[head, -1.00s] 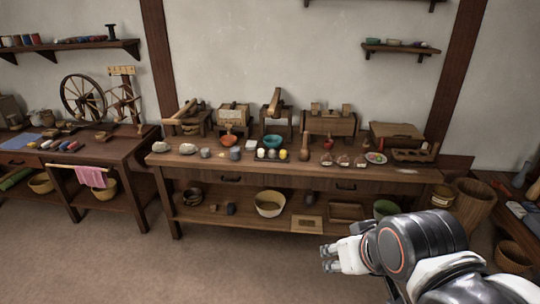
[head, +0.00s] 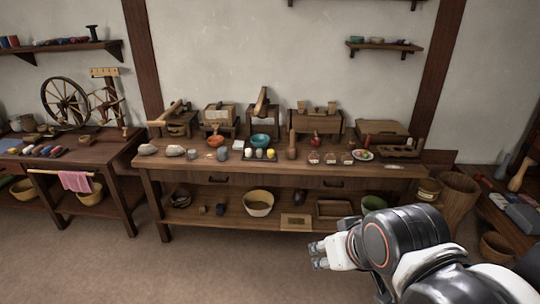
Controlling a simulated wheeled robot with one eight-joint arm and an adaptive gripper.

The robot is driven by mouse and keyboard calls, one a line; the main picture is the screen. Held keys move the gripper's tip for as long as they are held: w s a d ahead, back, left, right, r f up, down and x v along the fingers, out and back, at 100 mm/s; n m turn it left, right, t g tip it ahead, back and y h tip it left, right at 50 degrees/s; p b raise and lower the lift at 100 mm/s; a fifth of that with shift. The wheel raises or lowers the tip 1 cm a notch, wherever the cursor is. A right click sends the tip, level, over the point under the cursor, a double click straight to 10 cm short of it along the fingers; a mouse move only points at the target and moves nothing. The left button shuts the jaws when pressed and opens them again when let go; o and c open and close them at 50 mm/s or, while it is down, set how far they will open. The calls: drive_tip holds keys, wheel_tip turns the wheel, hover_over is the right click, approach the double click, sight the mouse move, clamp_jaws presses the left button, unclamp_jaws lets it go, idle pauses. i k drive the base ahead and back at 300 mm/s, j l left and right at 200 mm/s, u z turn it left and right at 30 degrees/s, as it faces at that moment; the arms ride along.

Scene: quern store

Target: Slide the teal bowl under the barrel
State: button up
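The teal bowl (head: 261,140) sits on the long wooden workbench (head: 345,170), near its middle, in front of a wooden device with a slanted beam (head: 263,108). I cannot tell for sure which thing is the barrel; a tall wooden tub (head: 455,198) stands on the floor past the bench's right end. An orange bowl (head: 215,141) sits left of the teal bowl. My gripper (head: 314,258) is at the lower right, in front of the bench and well apart from the bowl. Its fingers are small and partly turned away, and nothing shows between them.
Eggs or balls (head: 259,154), a wooden pestle (head: 292,146) and small dishes (head: 330,158) crowd the bench top near the bowl. The lower shelf holds a cream basket (head: 258,203) and trays (head: 335,208). A spinning-wheel table (head: 65,165) stands at left. Floor in front is clear.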

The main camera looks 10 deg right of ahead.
sight(260, 141)
drive_tip(key=i+l, duration=0.15)
drive_tip(key=i+u, duration=0.45)
drive_tip(key=i+l+u, duration=0.15)
drive_tip(key=i+u, duration=0.3)
drive_tip(key=i, duration=0.15)
drive_tip(key=i+l+u, duration=0.45)
drive_tip(key=i+j+u, duration=0.2)
drive_tip(key=i+u, duration=0.15)
drive_tip(key=i, duration=0.35)
drive_tip(key=i+u, duration=0.35)
drive_tip(key=i, duration=0.4)
drive_tip(key=i+z, duration=0.45)
drive_tip(key=i+j+z, duration=0.2)
drive_tip(key=z, duration=0.3)
